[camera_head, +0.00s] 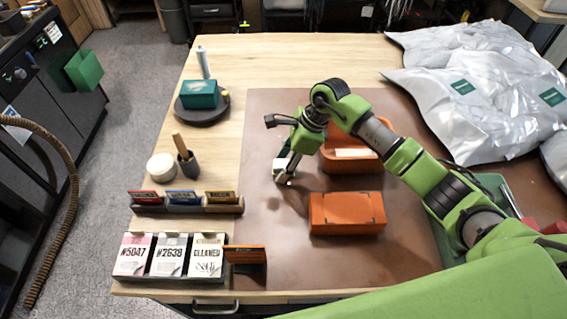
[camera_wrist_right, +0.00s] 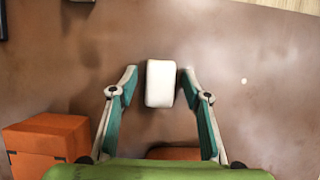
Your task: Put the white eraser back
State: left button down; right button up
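The white eraser (camera_wrist_right: 160,84) is a small pale block on the brown mat (camera_wrist_right: 235,40). In the right wrist view it lies between the tips of my right gripper (camera_wrist_right: 159,80), with a narrow gap on each side. My right gripper is open. In the head view my right gripper (camera_head: 287,172) reaches down at the mat's left part, and its fingers partly hide the eraser. I cannot tell how high the fingertips are above the mat. My left gripper is not in view.
An orange box (camera_head: 346,213) and an orange open container (camera_head: 334,167) with something pale inside stand right of the gripper. Card holders (camera_head: 183,209) and labelled cards (camera_head: 171,256) stand front left. A dark cup (camera_head: 189,163) stands left. Silvery bags (camera_head: 470,70) fill the back right.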

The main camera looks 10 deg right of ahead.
jog(key=shift+r+p, duration=0.25)
jog(key=shift+p, duration=0.05)
jog(key=w+b+v, duration=0.1)
jog(key=b+v, duration=0.2)
jog(key=v, duration=0.8)
jog(key=shift+s+d+r+b, duration=0.2)
jog(key=shift+s+r+b, duration=0.15)
jog(key=shift+s, duration=0.15)
